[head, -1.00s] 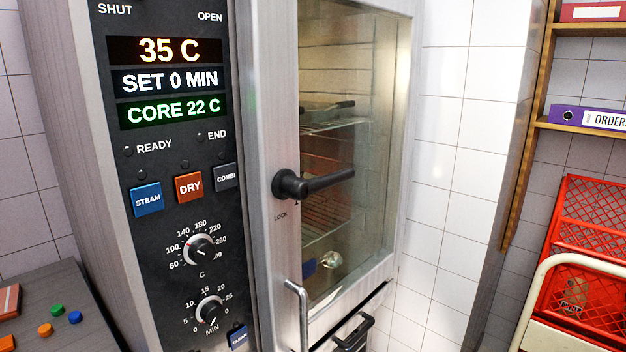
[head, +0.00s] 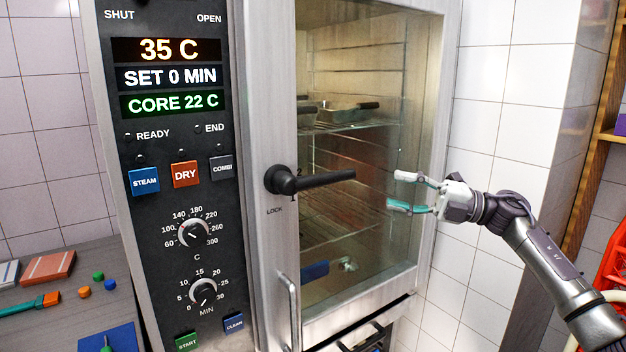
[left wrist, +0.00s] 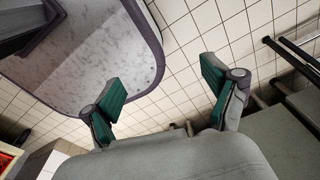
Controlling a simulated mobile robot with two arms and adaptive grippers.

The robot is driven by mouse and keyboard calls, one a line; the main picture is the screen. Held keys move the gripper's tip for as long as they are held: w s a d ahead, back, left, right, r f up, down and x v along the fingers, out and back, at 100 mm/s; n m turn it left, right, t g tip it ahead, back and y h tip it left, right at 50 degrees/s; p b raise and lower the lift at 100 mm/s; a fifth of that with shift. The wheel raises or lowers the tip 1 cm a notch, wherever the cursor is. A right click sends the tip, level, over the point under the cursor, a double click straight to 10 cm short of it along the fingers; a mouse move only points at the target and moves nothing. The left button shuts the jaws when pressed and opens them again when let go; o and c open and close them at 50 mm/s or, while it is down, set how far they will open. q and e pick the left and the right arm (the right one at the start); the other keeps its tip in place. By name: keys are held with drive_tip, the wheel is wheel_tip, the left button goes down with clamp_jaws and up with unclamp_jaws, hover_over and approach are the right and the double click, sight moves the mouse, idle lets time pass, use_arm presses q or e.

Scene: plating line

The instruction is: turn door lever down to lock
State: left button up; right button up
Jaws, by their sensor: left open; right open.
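The black door lever (head: 310,181) sits on the steel oven door frame in the head view. It points right, close to horizontal, with the word LOCK printed below its pivot. The oven door (head: 375,230) has a large glass pane and looks closed. My right gripper (head: 402,192) is open and empty in front of the glass. Its fingertips point left toward the lever's free end and are apart from it in the picture. My left gripper (left wrist: 160,95) is open and empty in the left wrist view, away from the lever. It is not in the head view.
The control panel (head: 170,130) with buttons and knobs stands left of the door. A vertical steel handle (head: 291,310) is below the lever. A grey counter (head: 60,280) with small coloured items is at the left. A tiled wall (head: 490,120) is at the right.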

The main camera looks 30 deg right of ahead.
sight(341, 178)
drive_tip(key=p+x, duration=0.1)
drive_tip(key=x, duration=0.1)
drive_tip(key=p+x, duration=0.2)
drive_tip(key=x, duration=0.1)
drive_tip(key=p+x, duration=0.1)
drive_tip(key=x, duration=0.2)
drive_tip(key=shift+r, duration=0.3)
drive_tip(key=p+x, duration=0.1)
drive_tip(key=x, duration=0.1)
drive_tip(key=p+x, duration=0.2)
drive_tip(key=x, duration=0.1)
drive_tip(key=shift+w+a+f, duration=0.1)
drive_tip(key=shift+f, duration=0.1)
drive_tip(key=shift+w+a, duration=0.3)
drive_tip(key=shift+a, duration=0.05)
use_arm(q)
wheel_tip(341, 178, up, 7)
drive_tip(key=w, duration=0.1)
drive_tip(key=shift+w+a, duration=0.15)
drive_tip(key=shift+a, duration=0.15)
use_arm(e)
drive_tip(key=shift+f, duration=0.1)
use_arm(q)
drive_tip(key=shift+r, duration=0.1)
drive_tip(key=shift+w, duration=0.1)
use_arm(e)
clamp_jaws()
